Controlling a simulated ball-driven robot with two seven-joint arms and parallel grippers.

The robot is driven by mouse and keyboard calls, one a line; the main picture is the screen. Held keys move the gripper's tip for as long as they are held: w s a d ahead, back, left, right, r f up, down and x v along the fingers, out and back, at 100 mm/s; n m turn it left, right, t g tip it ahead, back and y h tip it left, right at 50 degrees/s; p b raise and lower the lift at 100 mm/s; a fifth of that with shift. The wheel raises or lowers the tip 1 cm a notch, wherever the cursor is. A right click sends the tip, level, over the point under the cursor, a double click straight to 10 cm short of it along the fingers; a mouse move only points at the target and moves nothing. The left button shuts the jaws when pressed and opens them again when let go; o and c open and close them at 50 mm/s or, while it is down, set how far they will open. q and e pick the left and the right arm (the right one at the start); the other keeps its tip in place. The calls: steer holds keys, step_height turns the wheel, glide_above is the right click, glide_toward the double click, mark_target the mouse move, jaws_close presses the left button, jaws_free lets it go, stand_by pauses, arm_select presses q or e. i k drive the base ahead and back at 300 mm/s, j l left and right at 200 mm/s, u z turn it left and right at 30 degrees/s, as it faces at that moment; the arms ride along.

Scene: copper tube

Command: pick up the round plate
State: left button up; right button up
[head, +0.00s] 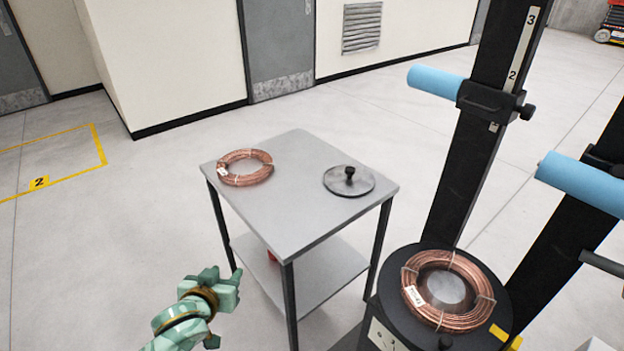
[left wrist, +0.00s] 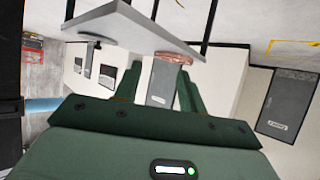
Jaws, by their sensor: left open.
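The round plate (head: 357,184) is a flat grey disc with a black knob at its middle. It lies on the right part of the grey table top (head: 300,205) in the head view. My left gripper (head: 222,277) is open and empty, in front of the table's left side and lower than its top. The left wrist view shows the gripper's two green fingers (left wrist: 158,92) apart with nothing between them, and the table top (left wrist: 140,30) tilted above. My right gripper is not in view.
A copper coil (head: 245,167) lies on the table's left part; it also shows in the left wrist view (left wrist: 174,57). Another coil (head: 447,290) sits on a black stand at right, with a dark upright and blue rollers (head: 436,83). The floor left of the table is clear.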

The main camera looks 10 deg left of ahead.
mark_target(343, 179)
steer(key=i+j+z, duration=0.25)
steer(key=z, duration=0.15)
steer(key=i+j+z, duration=0.75)
